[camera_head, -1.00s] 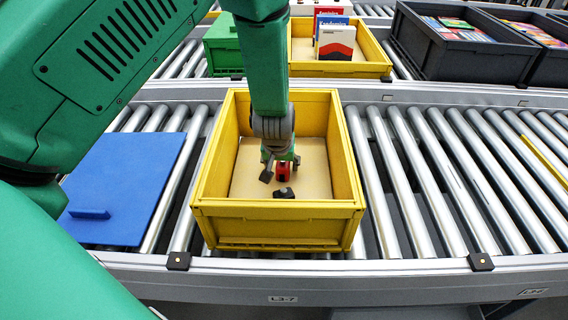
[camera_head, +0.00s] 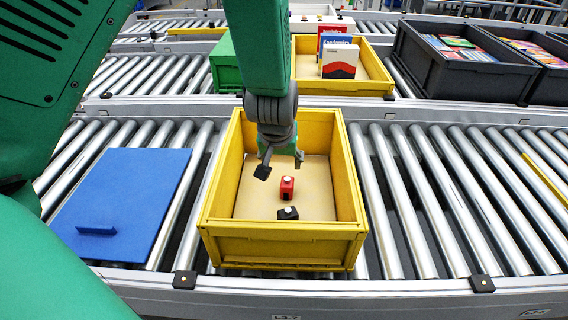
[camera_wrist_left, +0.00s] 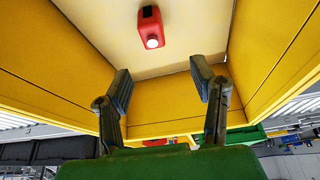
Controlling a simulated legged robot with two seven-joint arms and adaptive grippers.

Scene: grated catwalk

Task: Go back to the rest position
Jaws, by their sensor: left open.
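My left gripper (camera_head: 282,168) is open and empty, hanging over the yellow crate (camera_head: 284,241) on the near roller conveyor. In the left wrist view its two fingers (camera_wrist_left: 160,88) are spread apart with nothing between them. A small red object with a white knob (camera_head: 287,188) lies on the crate's tan floor, below and in front of the gripper. It also shows in the left wrist view (camera_wrist_left: 151,30). A small black object with a white top (camera_head: 288,213) lies nearer the crate's front wall. My right gripper is not in view.
A blue lid (camera_head: 126,203) lies on the rollers left of the crate. Behind, on another conveyor, stand a yellow crate with boxes (camera_head: 345,88), a green crate (camera_head: 226,66) and dark grey bins (camera_head: 458,78). The rollers to the right (camera_head: 420,210) are mostly clear.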

